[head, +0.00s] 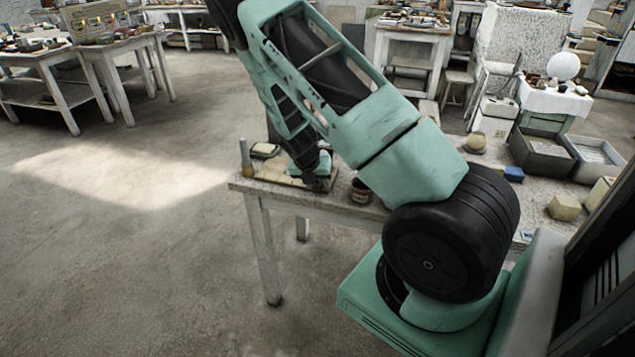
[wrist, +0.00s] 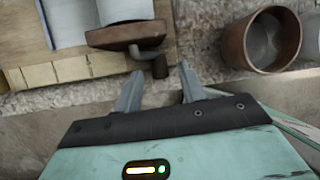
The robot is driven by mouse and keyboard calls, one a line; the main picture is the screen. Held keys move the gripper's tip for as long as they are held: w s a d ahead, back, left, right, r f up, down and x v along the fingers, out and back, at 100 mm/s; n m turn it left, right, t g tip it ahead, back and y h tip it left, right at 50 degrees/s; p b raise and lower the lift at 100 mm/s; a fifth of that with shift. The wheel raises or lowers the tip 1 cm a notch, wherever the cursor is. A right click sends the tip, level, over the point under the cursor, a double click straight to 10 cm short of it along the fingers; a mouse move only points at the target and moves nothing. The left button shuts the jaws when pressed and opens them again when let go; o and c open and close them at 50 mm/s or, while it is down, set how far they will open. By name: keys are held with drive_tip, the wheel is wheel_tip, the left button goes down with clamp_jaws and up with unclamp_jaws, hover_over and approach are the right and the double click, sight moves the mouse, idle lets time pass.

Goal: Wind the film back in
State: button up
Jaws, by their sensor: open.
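In the wrist view, a winder with a reddish-brown end piece (wrist: 127,35) and a pale roll (wrist: 125,9) lies at the top, cut off by the frame. A bent metal crank (wrist: 148,53) comes out of the end piece and ends in a small dark knob (wrist: 160,69). A pale sheet, perhaps the film (wrist: 70,22), lies to the left of the roll. My gripper (wrist: 159,86) is open, its two grey fingers pointing at the winder. The knob shows between and just beyond the fingertips; I cannot tell any contact. In the head view my arm hides most of this.
A wooden board (wrist: 55,72) lies under the winder. A brown metal cup (wrist: 244,45) stands at the right, close to my right finger. In the head view, the worktable (head: 262,182) carries a pale block (head: 564,207) and a blue piece (head: 514,174). Grey trays (head: 541,158) stand beyond.

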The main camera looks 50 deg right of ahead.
drive_tip(key=shift+d+f, duration=0.1)
drive_tip(key=shift+f, duration=0.1)
clamp_jaws()
drive_tip(key=shift+f, duration=0.1)
drive_tip(key=shift+t+y+b, duration=0.3)
drive_tip(key=shift+t+b, duration=0.1)
drive_tip(key=shift+t, duration=0.2)
unclamp_jaws()
drive_tip(key=v, duration=1.7)
drive_tip(key=shift+b, duration=0.35)
